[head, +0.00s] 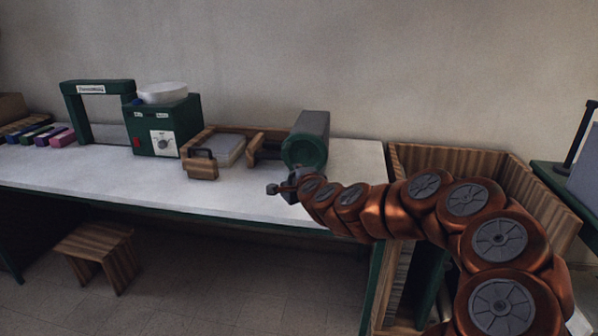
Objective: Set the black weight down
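My copper-coloured arm reaches in from the right in the head view. My gripper (284,188) is at its left end, small and dark, over the front part of the white table (110,180). A small dark piece juts out to the left of the gripper. I cannot tell whether it is a fingertip or the black weight. The fingers are too small and dark to show whether they are open or shut. I cannot make out the black weight for certain anywhere in this view.
A green cylinder machine (307,140) stands just behind the gripper. Left of it are a wooden tray (202,168) with a dark handle-like piece, a green box with a dial (165,128) and a green frame (72,110). A wooden bin (540,205) is at right. The table's front left is clear.

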